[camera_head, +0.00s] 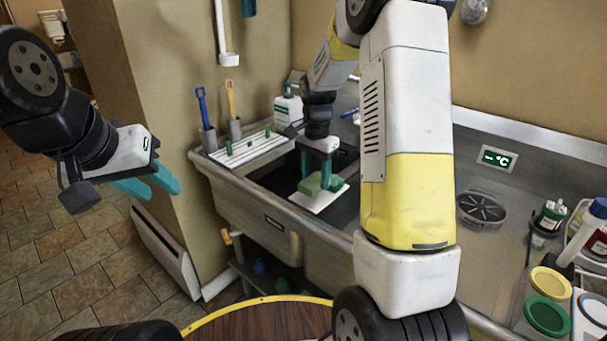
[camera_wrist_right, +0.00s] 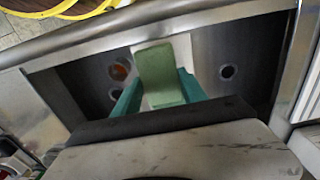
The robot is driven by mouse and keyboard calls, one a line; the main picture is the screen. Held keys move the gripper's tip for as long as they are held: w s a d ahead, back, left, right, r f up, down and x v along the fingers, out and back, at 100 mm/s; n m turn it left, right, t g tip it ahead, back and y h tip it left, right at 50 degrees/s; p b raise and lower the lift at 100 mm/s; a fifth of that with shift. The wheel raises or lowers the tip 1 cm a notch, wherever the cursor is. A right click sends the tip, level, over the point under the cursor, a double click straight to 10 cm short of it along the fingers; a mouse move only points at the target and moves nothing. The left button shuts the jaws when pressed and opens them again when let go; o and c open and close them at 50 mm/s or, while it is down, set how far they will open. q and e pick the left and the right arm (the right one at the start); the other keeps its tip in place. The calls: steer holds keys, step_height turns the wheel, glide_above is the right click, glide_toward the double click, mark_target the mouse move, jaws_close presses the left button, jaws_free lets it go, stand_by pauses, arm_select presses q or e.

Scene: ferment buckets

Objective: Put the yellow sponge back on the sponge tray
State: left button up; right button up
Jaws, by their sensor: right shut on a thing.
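My right gripper (camera_head: 318,180) is shut on a sponge (camera_head: 330,183) over the sink. The sponge shows a green face in both views, and I see no clear yellow on it. A small white tray (camera_head: 311,203) lies below the sponge; I cannot tell whether they touch. In the right wrist view the sponge (camera_wrist_right: 158,72) sits between my teal fingers (camera_wrist_right: 160,95), with a white surface (camera_wrist_right: 183,50) partly hidden behind it. My left gripper (camera_head: 162,188) is open and empty, away from the sink at the left.
The sink basin (camera_head: 292,225) lies under the tray. A white slatted rack (camera_head: 250,148) with green pegs and two small brushes stands on its left. A white bottle (camera_head: 289,108) stands behind. Jars with yellow and green lids (camera_head: 548,315) crowd the right counter.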

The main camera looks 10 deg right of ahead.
mark_target(315, 177)
steer(key=shift+w+d, duration=0.1)
steer(key=shift+w, duration=0.5)
steer(key=shift+w+f, duration=0.1)
steer(key=shift+f, duration=1.75)
steer(key=o, duration=1.4)
steer(key=shift+f, duration=0.1)
